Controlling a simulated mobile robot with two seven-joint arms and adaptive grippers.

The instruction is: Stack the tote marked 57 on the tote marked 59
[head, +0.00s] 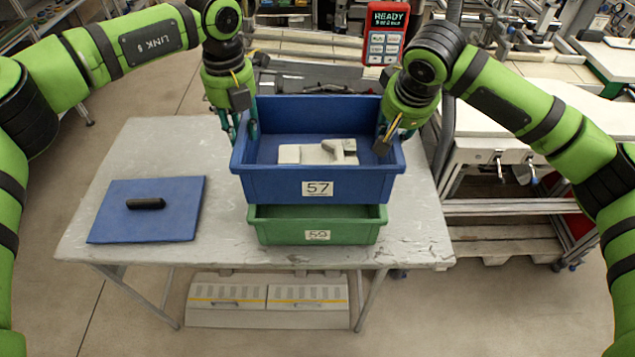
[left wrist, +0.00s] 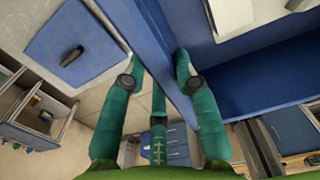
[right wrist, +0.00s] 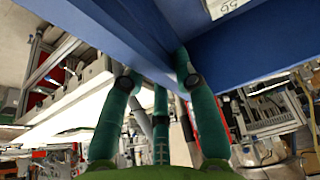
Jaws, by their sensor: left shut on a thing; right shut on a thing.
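The blue tote marked 57 (head: 280,187) is level above the green tote marked 59 (head: 285,232), which stands on the table. A strip of the green tote's inside shows below the blue tote's front; I cannot tell whether the two touch. A pale grey part (head: 318,153) lies inside the blue tote. My left gripper (head: 243,128) is shut on the blue tote's left wall, which also shows between its fingers in the left wrist view (left wrist: 160,60). My right gripper (head: 385,138) is shut on its right wall, seen in the right wrist view (right wrist: 130,35).
A blue lid (head: 120,222) with a black handle lies on the left of the grey table (head: 150,150). A red READY panel (head: 385,33) stands behind. Benches with equipment are at the back and right. The table is bare between lid and totes.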

